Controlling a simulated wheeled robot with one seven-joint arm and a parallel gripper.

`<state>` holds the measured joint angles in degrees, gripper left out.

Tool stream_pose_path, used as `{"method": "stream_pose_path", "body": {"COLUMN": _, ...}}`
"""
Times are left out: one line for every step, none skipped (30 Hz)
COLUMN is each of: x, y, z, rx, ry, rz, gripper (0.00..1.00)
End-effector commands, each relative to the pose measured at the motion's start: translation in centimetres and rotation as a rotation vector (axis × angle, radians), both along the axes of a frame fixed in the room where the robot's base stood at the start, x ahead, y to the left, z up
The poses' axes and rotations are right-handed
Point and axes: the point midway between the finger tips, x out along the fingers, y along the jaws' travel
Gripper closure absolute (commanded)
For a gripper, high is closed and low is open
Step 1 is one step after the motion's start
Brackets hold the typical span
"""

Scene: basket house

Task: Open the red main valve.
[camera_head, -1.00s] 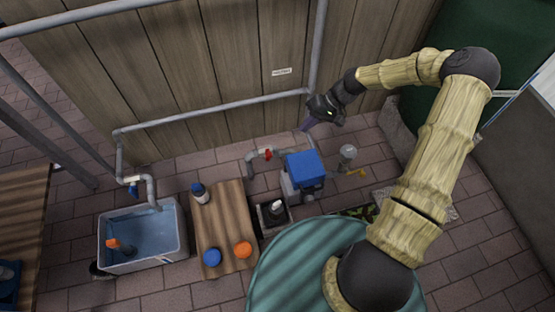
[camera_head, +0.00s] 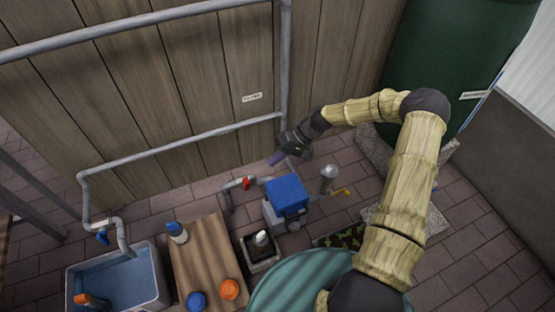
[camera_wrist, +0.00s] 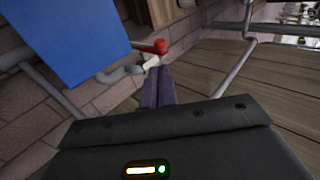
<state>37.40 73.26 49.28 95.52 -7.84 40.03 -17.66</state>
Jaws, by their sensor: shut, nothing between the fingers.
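The red main valve (camera_head: 247,183) is a small red handle on a grey pipe low by the wooden wall, left of the blue-topped box. In the wrist view the red valve handle (camera_wrist: 155,47) shows just beyond my fingertips, with a pale fitting below it. My gripper (camera_head: 275,160) is shut and empty, above and to the right of the valve, with its purple fingers pointing left toward it. The fingers (camera_wrist: 158,72) lie together in the wrist view. They appear apart from the valve, though the exact gap is hard to tell.
The blue-topped box (camera_head: 286,194) stands right beside the valve and fills the upper left of the wrist view. A grey pipe (camera_head: 180,140) runs along the wall. A wooden table (camera_head: 205,262) with bottles and a water basin (camera_head: 160,285) are at left.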

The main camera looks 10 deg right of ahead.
Motion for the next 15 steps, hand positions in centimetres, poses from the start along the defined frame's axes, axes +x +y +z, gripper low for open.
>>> {"method": "stream_pose_path", "body": {"x": -0.2, "y": 0.8, "z": -1.2, "rx": 0.002, "ry": 0.001, "rz": 0.004, "gripper": 1.00}}
{"method": "stream_pose_path", "body": {"x": -0.3, "y": 1.1, "z": -1.6, "rx": 0.002, "ry": 0.001, "rz": 0.004, "gripper": 1.00}}
{"method": "stream_pose_path", "body": {"x": -0.4, "y": 1.6, "z": -2.1, "rx": 0.002, "ry": 0.001, "rz": 0.004, "gripper": 1.00}}
{"method": "stream_pose_path", "body": {"x": -0.4, "y": 2.0, "z": -2.5, "rx": 0.002, "ry": 0.001, "rz": 0.004, "gripper": 1.00}}
{"method": "stream_pose_path", "body": {"x": -0.5, "y": 2.4, "z": -2.8, "rx": 0.001, "ry": 0.001, "rz": 0.004, "gripper": 1.00}}
{"method": "stream_pose_path", "body": {"x": -0.6, "y": 2.9, "z": -3.3, "rx": 0.001, "ry": 0.000, "rz": 0.004, "gripper": 1.00}}
{"method": "stream_pose_path", "body": {"x": -0.7, "y": 3.2, "z": -3.7, "rx": 0.001, "ry": -0.001, "rz": 0.005, "gripper": 1.00}}
{"method": "stream_pose_path", "body": {"x": -0.7, "y": 3.6, "z": -4.1, "rx": 0.001, "ry": -0.001, "rz": 0.004, "gripper": 1.00}}
{"method": "stream_pose_path", "body": {"x": -0.8, "y": 4.1, "z": -4.6, "rx": 0.001, "ry": -0.001, "rz": 0.004, "gripper": 1.00}}
{"method": "stream_pose_path", "body": {"x": -0.9, "y": 4.5, "z": -4.9, "rx": 0.001, "ry": 0.000, "rz": 0.003, "gripper": 1.00}}
{"method": "stream_pose_path", "body": {"x": -0.9, "y": 4.8, "z": -5.3, "rx": 0.001, "ry": -0.001, "rz": 0.004, "gripper": 1.00}}
{"method": "stream_pose_path", "body": {"x": -1.0, "y": 5.2, "z": -5.7, "rx": 0.001, "ry": -0.001, "rz": 0.003, "gripper": 1.00}}
{"method": "stream_pose_path", "body": {"x": -1.0, "y": 5.4, "z": -5.9, "rx": 0.001, "ry": -0.001, "rz": 0.003, "gripper": 1.00}}
{"method": "stream_pose_path", "body": {"x": -1.1, "y": 5.7, "z": -6.2, "rx": 0.001, "ry": 0.000, "rz": 0.002, "gripper": 1.00}}
{"method": "stream_pose_path", "body": {"x": -1.2, "y": 6.0, "z": -6.5, "rx": 0.001, "ry": 0.000, "rz": 0.003, "gripper": 1.00}}
